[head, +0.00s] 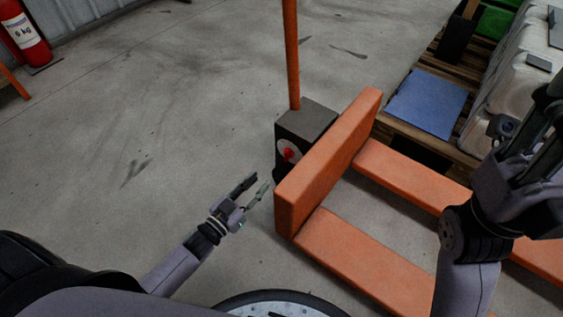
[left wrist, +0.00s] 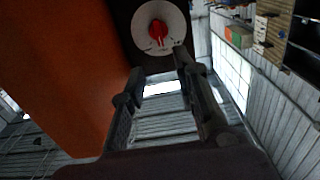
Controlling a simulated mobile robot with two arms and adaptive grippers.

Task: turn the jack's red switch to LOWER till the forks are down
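The orange pallet jack (head: 328,160) stands on the concrete floor with its two forks (head: 365,262) reaching to the lower right. Its red switch (head: 289,154) sits on a pale round plate on the dark pump housing (head: 312,122). My left gripper (head: 257,185) is open and empty, apart from the switch, to its lower left. In the left wrist view the red switch (left wrist: 158,32) shows on its white disc (left wrist: 146,18), just beyond the fingertips. Any lettering on the disc is too small to read. My right gripper (head: 532,115) is partly cut off at the right edge; its fingers are unclear.
A wooden pallet (head: 424,137) with a blue sheet (head: 429,103) and pale sacks (head: 507,85) stands at the right. The orange handle (head: 291,55) rises from the housing. A fire extinguisher (head: 22,35) stands at the far left. The floor at left is clear.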

